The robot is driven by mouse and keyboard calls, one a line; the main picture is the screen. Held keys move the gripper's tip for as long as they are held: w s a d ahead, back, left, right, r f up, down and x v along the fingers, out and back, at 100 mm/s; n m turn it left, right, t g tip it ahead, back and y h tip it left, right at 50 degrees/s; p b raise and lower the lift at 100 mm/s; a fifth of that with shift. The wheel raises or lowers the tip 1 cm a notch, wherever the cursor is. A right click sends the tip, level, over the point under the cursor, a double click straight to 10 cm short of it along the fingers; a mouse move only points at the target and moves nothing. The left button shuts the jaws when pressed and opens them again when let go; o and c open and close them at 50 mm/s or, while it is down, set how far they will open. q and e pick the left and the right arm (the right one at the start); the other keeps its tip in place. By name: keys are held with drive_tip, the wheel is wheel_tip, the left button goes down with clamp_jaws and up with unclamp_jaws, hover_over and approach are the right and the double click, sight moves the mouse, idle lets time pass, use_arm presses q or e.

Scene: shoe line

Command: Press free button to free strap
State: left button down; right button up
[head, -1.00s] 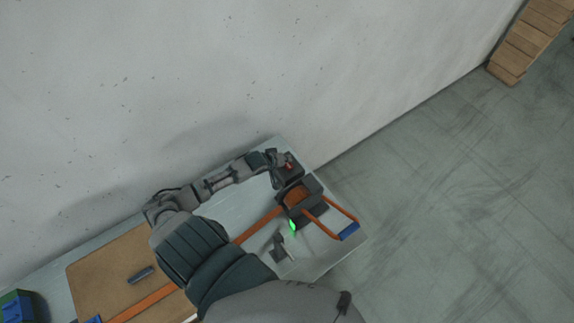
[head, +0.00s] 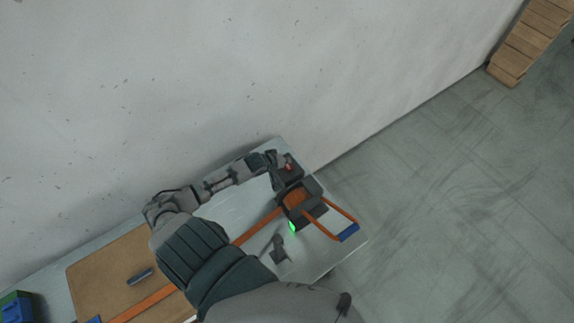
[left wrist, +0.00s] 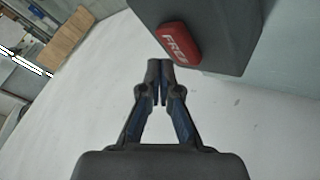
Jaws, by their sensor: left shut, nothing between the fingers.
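The red free button (left wrist: 180,42) is on a dark grey box (left wrist: 226,28) in the left wrist view, with white lettering on it. The button also shows small and red in the head view (head: 288,167). My left gripper (left wrist: 160,66) is shut and empty, with its fingertips just below and left of the button in the wrist picture. I cannot tell whether they touch it. In the head view the left gripper (head: 276,160) is beside the button box. The orange strap (head: 258,227) runs along the table through a dark device (head: 300,195). My right gripper is not in view.
The light table (head: 325,258) stands against a grey wall. A brown board (head: 100,265) lies at left, with a small dark bar (head: 140,276) on it. An orange frame with a blue end (head: 348,232) and a green light (head: 292,227) are at the right end.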

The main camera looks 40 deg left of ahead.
use_arm(q)
drive_tip(key=shift+f, duration=0.1)
drive_tip(key=shift+a+f, duration=0.15)
drive_tip(key=shift+f, duration=0.2)
